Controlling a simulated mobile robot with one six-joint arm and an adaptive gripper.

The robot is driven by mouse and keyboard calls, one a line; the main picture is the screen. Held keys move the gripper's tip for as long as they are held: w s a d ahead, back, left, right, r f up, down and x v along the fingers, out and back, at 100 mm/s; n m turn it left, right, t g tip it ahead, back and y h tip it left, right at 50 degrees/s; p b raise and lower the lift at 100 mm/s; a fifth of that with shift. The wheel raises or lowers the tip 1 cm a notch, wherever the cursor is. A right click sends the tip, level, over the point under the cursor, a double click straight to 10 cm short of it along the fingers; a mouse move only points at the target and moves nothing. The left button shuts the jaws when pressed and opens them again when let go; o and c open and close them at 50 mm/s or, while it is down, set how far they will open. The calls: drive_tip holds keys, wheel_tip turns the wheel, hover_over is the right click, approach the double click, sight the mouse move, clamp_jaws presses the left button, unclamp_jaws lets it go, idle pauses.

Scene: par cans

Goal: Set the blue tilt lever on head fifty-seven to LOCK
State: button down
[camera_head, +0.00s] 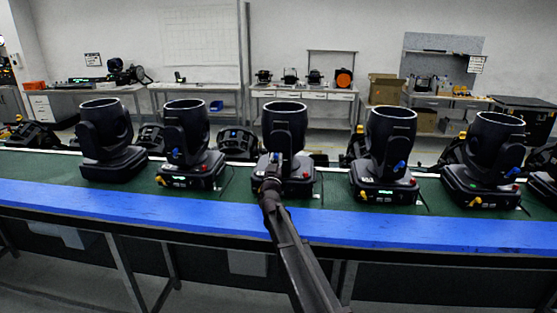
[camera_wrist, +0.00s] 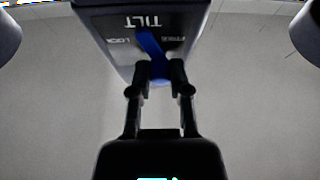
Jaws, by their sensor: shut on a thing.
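In the wrist view, the blue tilt lever (camera_wrist: 150,44) sits on a dark panel (camera_wrist: 125,60) marked TILT, with small words reading FREE and LOCK, seen upside down. My gripper (camera_wrist: 158,72) is shut on the lever's near end. The lever's far end leans to the picture's left, between the two words and toward the LOCK side. In the head view, my gripper (camera_head: 270,184) is at the front of the middle moving head (camera_head: 285,125), and my arm hides part of its base. No head number is readable.
Similar black heads stand on the green bench top (camera_head: 230,200) on both sides, including one at left (camera_head: 186,125) and one at right (camera_head: 390,135). A blue strip (camera_head: 400,234) runs along the bench's front edge. Workbenches stand along the back wall.

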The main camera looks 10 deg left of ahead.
drive_tip(key=m+g+h, duration=0.1)
drive_tip(key=m+h, duration=0.1)
drive_tip(key=m, duration=0.2)
drive_tip(key=d+m+h+p, duration=0.1)
drive_tip(key=m+h, duration=0.1)
drive_tip(key=m, duration=0.3)
drive_tip(key=d+m+g+h+p, duration=0.1)
drive_tip(key=m+h, duration=0.1)
drive_tip(key=m, duration=0.3)
drive_tip(key=shift+d+g, duration=0.15)
drive_tip(key=shift+g, duration=0.15)
drive_tip(key=shift+h, duration=0.4)
drive_tip(key=c, duration=0.6)
unclamp_jaws()
drive_tip(key=shift+d, duration=0.1)
drive_tip(key=shift+s+f, duration=0.1)
drive_tip(key=shift+s, duration=0.05)
